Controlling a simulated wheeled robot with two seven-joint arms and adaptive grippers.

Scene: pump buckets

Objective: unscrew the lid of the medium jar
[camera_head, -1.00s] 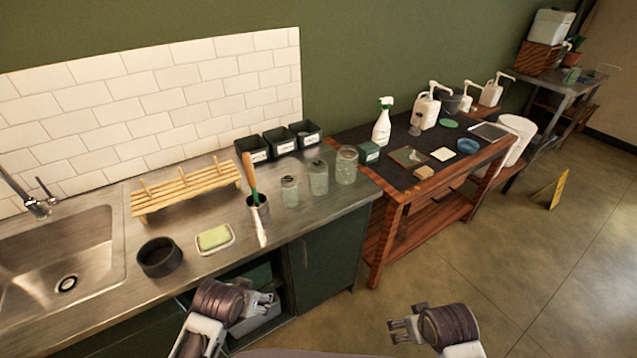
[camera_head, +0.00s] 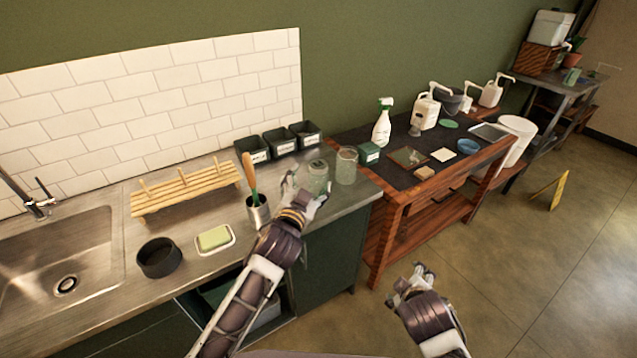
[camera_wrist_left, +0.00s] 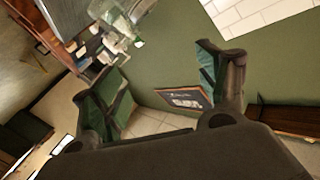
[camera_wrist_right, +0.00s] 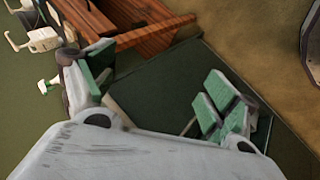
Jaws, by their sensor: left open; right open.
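Two glass jars show clearly on the steel counter in the head view: the middle jar (camera_head: 317,177), which looks like the medium one, and a jar to its right (camera_head: 346,166). The leftmost jar is mostly hidden behind my left gripper (camera_head: 306,192). That gripper is open at the front of the jars; I cannot tell whether it touches one. In the left wrist view clear glass (camera_wrist_left: 122,18) shows beyond one fingertip, with nothing between the fingers. My right gripper (camera_head: 419,272) is open and empty over the floor, right of the counter.
Black bins (camera_head: 279,143) sit behind the jars. A soap dish (camera_head: 214,241), black bowl (camera_head: 159,258) and wooden rack (camera_head: 185,192) lie further left. A wooden table (camera_head: 395,196) adjoins the right.

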